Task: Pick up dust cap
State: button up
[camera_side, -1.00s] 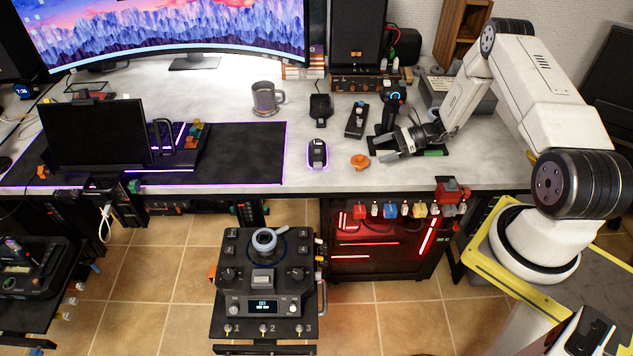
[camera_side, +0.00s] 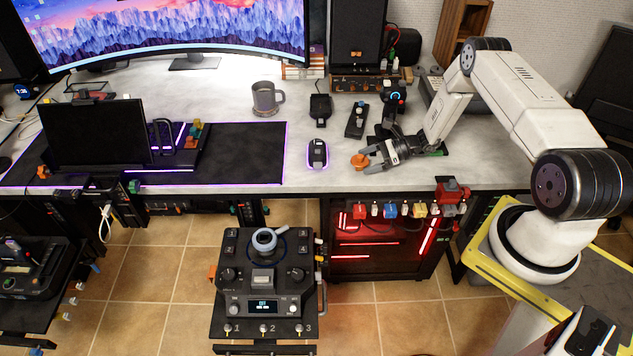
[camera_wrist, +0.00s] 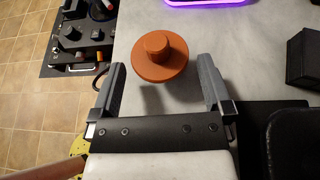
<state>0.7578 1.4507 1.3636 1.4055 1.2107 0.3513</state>
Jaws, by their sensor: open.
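The dust cap (camera_side: 360,161) is a small orange disc with a round knob on top. It sits upright on the grey desk right of the glowing mouse. In the wrist view the dust cap (camera_wrist: 159,57) lies just beyond the fingertips, about midway between them. My gripper (camera_side: 367,160) is open and low over the desk, with its fingers pointing left at the cap. In the wrist view my gripper (camera_wrist: 160,75) shows both grey fingers spread wide with nothing held. I cannot tell whether the fingers touch the desk.
A purple-lit mouse (camera_side: 317,153) is left of the cap. A joystick (camera_side: 393,98) and a black throttle-like device (camera_side: 356,120) stand behind the gripper. A grey mug (camera_side: 265,99) is farther back. The desk's front edge (camera_side: 370,190) is close in front.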

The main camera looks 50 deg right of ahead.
aim_at(359, 156)
jog(key=shift+x, duration=1.6)
jog(key=c, duration=1.1)
jog(key=shift+r, duration=0.1)
jog(key=shift+r, duration=1.55)
jog(key=s+a+r, duration=0.1)
jog(key=s+r, duration=0.2)
jog(key=s, duration=0.1)
jog(key=s+a+r, duration=0.1)
jog(key=s+r, duration=0.2)
jog(key=s, duration=0.2)
jog(key=s+a+r, duration=0.2)
jog(key=s+r, duration=0.1)
jog(key=s, duration=0.1)
jog(key=shift+s+r, duration=0.2)
jog(key=shift+r, duration=0.15)
